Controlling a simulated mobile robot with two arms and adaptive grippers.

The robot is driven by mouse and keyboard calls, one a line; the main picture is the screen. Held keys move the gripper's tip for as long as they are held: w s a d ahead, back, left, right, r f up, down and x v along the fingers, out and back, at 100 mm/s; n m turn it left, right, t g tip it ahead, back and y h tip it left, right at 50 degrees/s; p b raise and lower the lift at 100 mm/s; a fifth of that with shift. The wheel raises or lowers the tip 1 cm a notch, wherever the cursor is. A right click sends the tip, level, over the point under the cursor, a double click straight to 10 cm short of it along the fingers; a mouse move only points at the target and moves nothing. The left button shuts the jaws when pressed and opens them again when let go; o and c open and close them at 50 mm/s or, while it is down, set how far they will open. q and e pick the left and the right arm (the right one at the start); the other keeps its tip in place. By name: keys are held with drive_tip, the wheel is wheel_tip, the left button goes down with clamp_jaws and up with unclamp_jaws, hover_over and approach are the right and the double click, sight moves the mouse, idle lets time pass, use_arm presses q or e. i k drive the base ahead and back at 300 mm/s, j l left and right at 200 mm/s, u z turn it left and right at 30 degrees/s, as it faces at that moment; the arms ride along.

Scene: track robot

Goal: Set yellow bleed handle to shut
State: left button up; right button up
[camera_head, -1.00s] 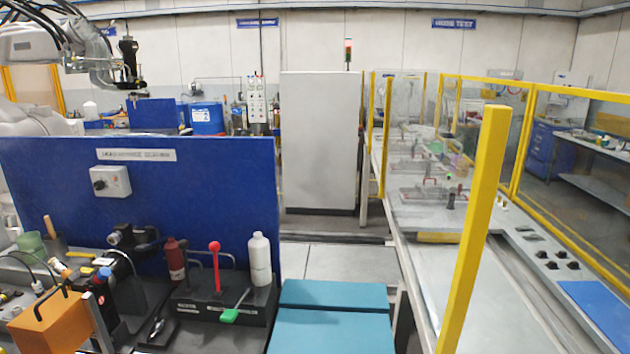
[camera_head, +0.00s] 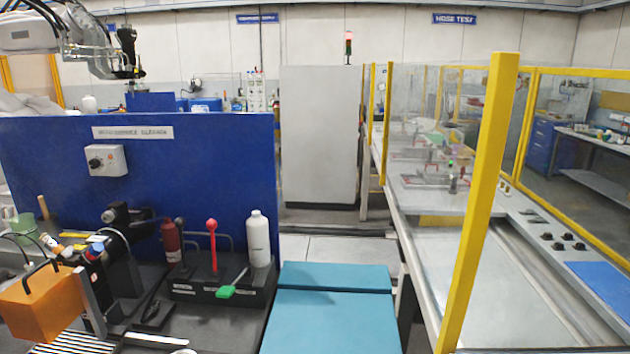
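Several levers stand on a black block (camera_head: 215,292) on the bench at lower left. One is upright with a red knob (camera_head: 211,225). One is green-tipped (camera_head: 232,289) and leans low toward the front. One has a dark knob (camera_head: 180,222) and stands by a dark red bottle (camera_head: 170,238). A small flat yellow piece (camera_head: 76,235) lies farther left, partly hidden by black fittings; I cannot tell whether it is the yellow bleed handle. No other yellow lever is clear, and labels on the block are too small to read.
A white bottle (camera_head: 259,240) stands at the block's right end. A blue panel (camera_head: 200,165) closes the bench's back. An orange box (camera_head: 42,303) is at lower left. A teal-topped surface (camera_head: 330,320) lies right of the bench. A yellow post (camera_head: 478,200) stands at right.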

sight(74, 235)
drive_tip(key=i+j+u, duration=0.2)
drive_tip(key=j, duration=0.25)
drive_tip(key=j+u, duration=0.2)
drive_tip(key=j, duration=0.25)
drive_tip(key=i+j+u, duration=0.25)
drive_tip(key=j, duration=0.2)
drive_tip(key=j+u, duration=0.2)
drive_tip(key=j, duration=0.2)
drive_tip(key=i, duration=0.05)
